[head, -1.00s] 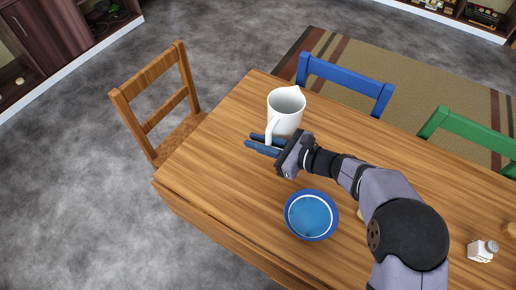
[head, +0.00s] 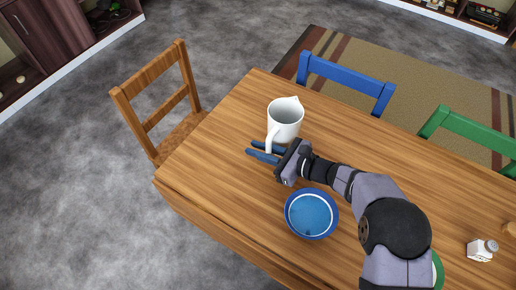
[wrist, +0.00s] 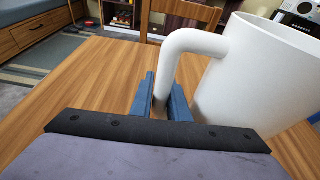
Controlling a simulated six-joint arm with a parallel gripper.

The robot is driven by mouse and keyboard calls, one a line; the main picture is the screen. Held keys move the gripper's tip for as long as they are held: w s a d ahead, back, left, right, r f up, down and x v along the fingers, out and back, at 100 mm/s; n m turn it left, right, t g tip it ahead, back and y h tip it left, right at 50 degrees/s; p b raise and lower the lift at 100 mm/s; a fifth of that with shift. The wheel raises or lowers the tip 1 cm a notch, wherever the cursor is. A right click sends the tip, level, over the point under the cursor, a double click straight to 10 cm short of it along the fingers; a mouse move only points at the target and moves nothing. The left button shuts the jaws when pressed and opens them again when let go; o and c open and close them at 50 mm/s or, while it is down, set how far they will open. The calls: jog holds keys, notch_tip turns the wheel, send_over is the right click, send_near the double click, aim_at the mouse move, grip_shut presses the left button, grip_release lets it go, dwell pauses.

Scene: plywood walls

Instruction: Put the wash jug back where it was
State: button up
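The wash jug (head: 286,122) is white with a spout and a handle. It is upright over the far-left part of the table; whether its base touches the wood I cannot tell. My gripper (head: 257,150) has its blue fingers on either side of the jug's handle and is shut on it. In the wrist view, the lower part of the handle lies between the fingertips (wrist: 161,100), with the jug body (wrist: 255,80) to the right.
A blue bowl (head: 311,214) stands on the wooden table (head: 215,170) near my forearm. A white shaker (head: 481,250) is at the right. A green-rimmed dish (head: 438,270) is partly hidden by my arm. Wooden (head: 157,90), blue (head: 345,75) and green (head: 470,130) chairs surround the table.

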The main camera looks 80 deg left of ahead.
jog(key=shift+o, duration=1.4)
jog(key=shift+r, duration=0.1)
jog(key=shift+r, duration=0.2)
jog(key=b+v, duration=0.2)
jog(key=v, duration=1)
